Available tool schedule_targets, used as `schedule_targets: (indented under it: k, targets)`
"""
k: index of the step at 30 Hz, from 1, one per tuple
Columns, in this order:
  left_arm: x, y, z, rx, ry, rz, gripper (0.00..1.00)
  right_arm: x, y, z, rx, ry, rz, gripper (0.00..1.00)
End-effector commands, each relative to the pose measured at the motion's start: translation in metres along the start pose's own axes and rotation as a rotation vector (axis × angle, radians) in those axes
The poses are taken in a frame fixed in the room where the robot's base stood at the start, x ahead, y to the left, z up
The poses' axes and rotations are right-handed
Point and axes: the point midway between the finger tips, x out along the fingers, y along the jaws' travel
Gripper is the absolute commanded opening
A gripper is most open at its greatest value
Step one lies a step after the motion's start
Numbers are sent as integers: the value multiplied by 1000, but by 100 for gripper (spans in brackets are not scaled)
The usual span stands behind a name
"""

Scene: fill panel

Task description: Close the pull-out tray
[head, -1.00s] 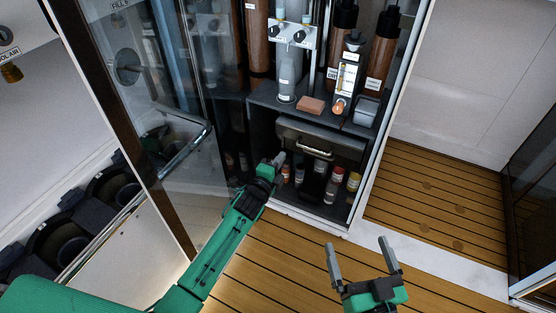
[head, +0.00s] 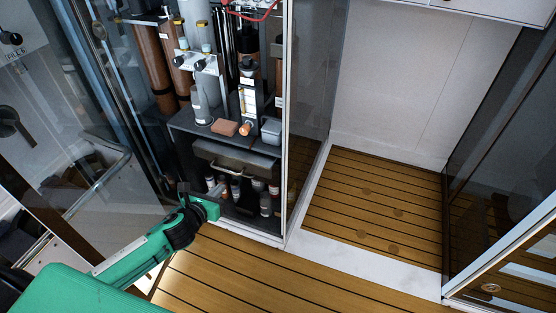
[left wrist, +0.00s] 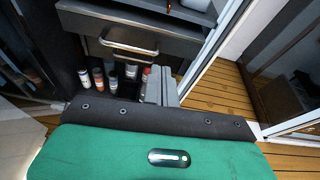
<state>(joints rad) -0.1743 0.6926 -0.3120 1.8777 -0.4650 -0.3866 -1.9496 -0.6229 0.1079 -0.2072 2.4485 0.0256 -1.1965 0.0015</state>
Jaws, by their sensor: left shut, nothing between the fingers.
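The pull-out tray (head: 205,152) is a dark drawer with a pale bar handle (head: 229,171), low in the open cabinet under a shelf. Its front seems to stand out somewhat from the cabinet; how far I cannot tell. The tray front (left wrist: 165,42) and handle (left wrist: 128,46) also show at the top of the left wrist view. My left gripper (head: 218,189) is shut and empty, just below and left of the handle in the head view. Its fingers (left wrist: 160,85) show below the tray front in the left wrist view, apart from the handle. My right gripper is not in view.
Several small bottles (left wrist: 98,79) stand under the tray. The shelf above holds a grey bottle (head: 201,106), a reddish block (head: 224,128) and a small grey tub (head: 271,131). A glass door with a rail (head: 98,185) stands open at left. The wooden floor (head: 228,275) is clear.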

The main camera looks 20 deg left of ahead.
Motion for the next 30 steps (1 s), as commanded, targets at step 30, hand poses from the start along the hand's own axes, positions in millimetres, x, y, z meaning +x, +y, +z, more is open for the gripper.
schedule_targets:
  k: [30]
  targets:
    - [113,7,8,71,7,9,0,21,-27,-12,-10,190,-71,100]
